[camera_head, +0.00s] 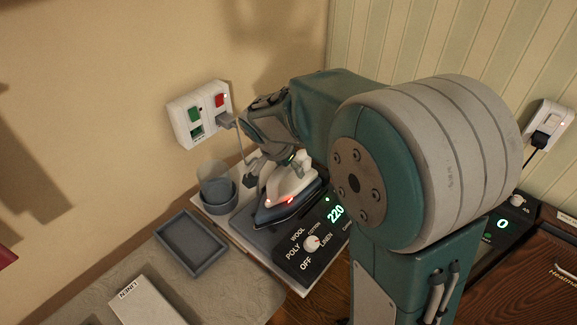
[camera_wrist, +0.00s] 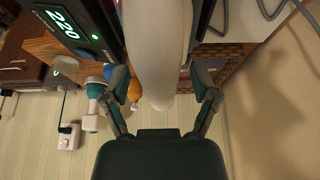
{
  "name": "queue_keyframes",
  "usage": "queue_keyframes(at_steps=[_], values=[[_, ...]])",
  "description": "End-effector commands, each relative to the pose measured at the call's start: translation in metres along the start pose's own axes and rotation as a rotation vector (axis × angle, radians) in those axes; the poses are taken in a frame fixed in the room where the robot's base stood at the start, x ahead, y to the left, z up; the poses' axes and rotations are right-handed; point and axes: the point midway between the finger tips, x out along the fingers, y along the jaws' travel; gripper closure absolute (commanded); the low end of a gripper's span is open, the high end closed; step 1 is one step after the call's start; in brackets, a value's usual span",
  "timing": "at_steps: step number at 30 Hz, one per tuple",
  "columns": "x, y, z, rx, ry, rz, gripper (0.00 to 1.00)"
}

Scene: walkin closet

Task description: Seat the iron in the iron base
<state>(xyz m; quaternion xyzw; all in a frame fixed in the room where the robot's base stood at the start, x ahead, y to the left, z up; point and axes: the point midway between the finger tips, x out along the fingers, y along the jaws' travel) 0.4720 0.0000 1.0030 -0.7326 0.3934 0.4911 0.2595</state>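The iron (camera_head: 285,187) has a white body, a blue-grey lower part and a small red light. It rests on or just over the iron base (camera_head: 312,258), a dark unit with a fabric dial and a green "220" display. I cannot tell if it sits fully flat. The base's display also shows in the wrist view (camera_wrist: 62,25). My gripper (camera_head: 275,168) is over the iron's rear. In the wrist view my gripper (camera_wrist: 163,82) has its fingers spread on either side of the iron's white handle (camera_wrist: 157,45), with gaps visible on both sides.
Grey cups (camera_head: 215,185) stand left of the base, and an empty grey tray (camera_head: 191,243) lies in front of them. A white box labelled linen (camera_head: 145,301) is at the lower left. A wall socket (camera_head: 200,114) with a plug and cord is behind.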

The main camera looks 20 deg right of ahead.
Motion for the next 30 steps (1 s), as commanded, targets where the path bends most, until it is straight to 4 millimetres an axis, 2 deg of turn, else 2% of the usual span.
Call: queue_keyframes(at_steps=[7,11,14,24,30], values=[[0.002,0.001,0.001,-0.001,-0.003,0.004,0.2],[-0.006,0.0,0.001,-0.001,-0.001,0.001,0.2],[-0.021,-0.001,0.001,-0.001,0.001,-0.001,0.2],[-0.091,-0.002,0.001,-0.001,0.0,-0.003,0.2],[-0.114,-0.002,0.001,-0.001,0.0,0.001,0.2]])
